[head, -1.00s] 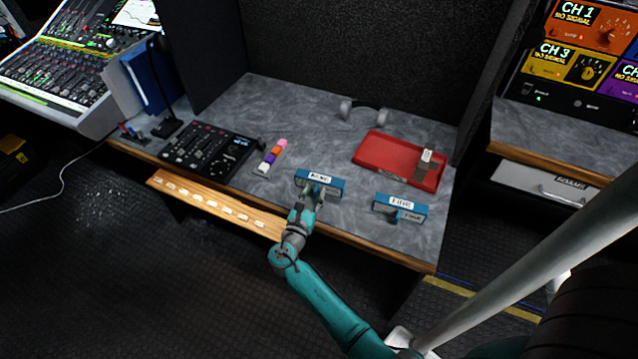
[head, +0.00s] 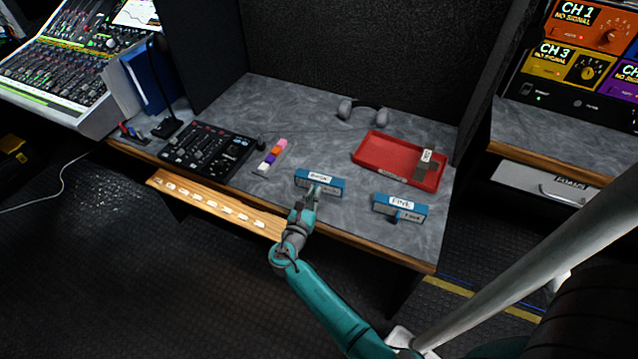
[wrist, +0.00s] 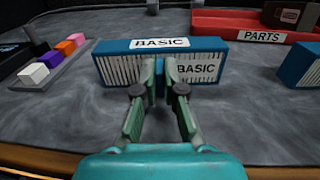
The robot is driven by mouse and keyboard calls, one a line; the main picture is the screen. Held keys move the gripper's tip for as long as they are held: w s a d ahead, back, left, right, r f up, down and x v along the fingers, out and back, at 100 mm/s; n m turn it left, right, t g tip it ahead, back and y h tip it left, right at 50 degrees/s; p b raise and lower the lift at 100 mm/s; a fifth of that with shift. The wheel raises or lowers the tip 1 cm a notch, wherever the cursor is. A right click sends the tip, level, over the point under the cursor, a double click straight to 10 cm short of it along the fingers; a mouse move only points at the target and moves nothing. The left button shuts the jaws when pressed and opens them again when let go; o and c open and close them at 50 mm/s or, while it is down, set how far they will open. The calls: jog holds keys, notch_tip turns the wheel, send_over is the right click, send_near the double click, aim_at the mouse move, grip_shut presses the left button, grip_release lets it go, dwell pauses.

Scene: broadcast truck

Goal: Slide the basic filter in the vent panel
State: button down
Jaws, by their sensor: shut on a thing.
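The basic filter (head: 333,184) is a blue block with a pleated front and white BASIC labels, standing on the grey desk near its front edge. It also shows in the wrist view (wrist: 212,58). My gripper (head: 314,190) reaches it from the front. In the wrist view my gripper (wrist: 159,78) is shut on a tab at the middle of the filter's front face. A second blue filter labelled FINE (head: 402,205) stands to the right, apart from my gripper. No vent panel can be made out in these views.
A red parts tray (head: 370,160) with a dark block in it lies behind the filters. A strip of coloured cubes (head: 270,157) and a black mixer (head: 208,148) are to the left. Headphones (head: 362,109) lie at the back.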

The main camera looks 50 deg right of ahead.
jog(key=shift+r, duration=1.95)
